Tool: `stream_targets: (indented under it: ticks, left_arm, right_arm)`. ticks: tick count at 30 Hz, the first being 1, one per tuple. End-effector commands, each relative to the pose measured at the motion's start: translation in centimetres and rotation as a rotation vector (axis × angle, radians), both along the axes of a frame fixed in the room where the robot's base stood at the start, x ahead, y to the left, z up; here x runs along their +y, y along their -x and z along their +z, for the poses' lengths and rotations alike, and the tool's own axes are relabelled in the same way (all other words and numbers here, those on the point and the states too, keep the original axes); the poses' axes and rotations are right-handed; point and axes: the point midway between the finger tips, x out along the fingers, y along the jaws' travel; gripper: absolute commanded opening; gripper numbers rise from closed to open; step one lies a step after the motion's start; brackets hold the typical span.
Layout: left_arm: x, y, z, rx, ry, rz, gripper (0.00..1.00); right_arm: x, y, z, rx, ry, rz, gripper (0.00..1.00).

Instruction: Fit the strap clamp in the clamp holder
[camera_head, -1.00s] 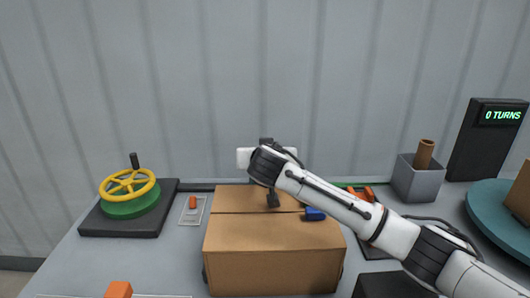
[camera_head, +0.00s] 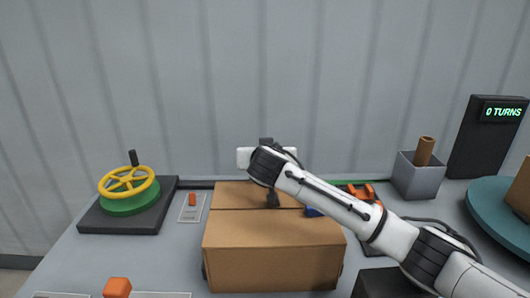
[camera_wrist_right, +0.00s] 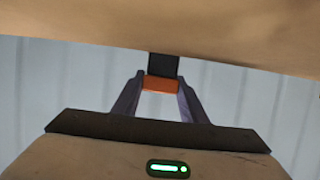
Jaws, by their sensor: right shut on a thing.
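In the right wrist view my right gripper (camera_wrist_right: 160,84) is shut on a small orange piece (camera_wrist_right: 160,83) with a dark part (camera_wrist_right: 163,65) beyond it. It may be the strap clamp, but its full shape is hidden. In the head view my right arm reaches across from the right. Its wrist end is above the back of a closed cardboard box (camera_head: 272,262). A dark part (camera_head: 272,199) hangs there, close to the box top. I cannot tell which thing is the clamp holder. My left gripper is not in view.
A yellow handwheel (camera_head: 126,182) stands at the left. A small plate with an orange piece (camera_head: 192,200) lies beside it. Orange parts (camera_head: 362,191) show behind my arm, with a blue thing (camera_head: 313,212) partly hidden. A grey bin (camera_head: 418,176) and a teal turntable (camera_head: 492,210) stand at the right.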

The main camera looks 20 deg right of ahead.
Motion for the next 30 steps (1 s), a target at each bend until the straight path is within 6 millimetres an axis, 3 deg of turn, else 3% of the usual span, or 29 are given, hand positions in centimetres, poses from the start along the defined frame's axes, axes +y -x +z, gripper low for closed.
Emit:
stream_targets:
  ticks: [10,30]
  left_arm:
    - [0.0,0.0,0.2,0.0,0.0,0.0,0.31]
    - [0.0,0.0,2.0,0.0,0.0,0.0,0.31]
  right_arm:
    - [0.0,0.0,0.0,0.003,0.001,0.001,0.14]
    - [0.0,0.0,2.4,0.001,0.001,0.0,0.14]
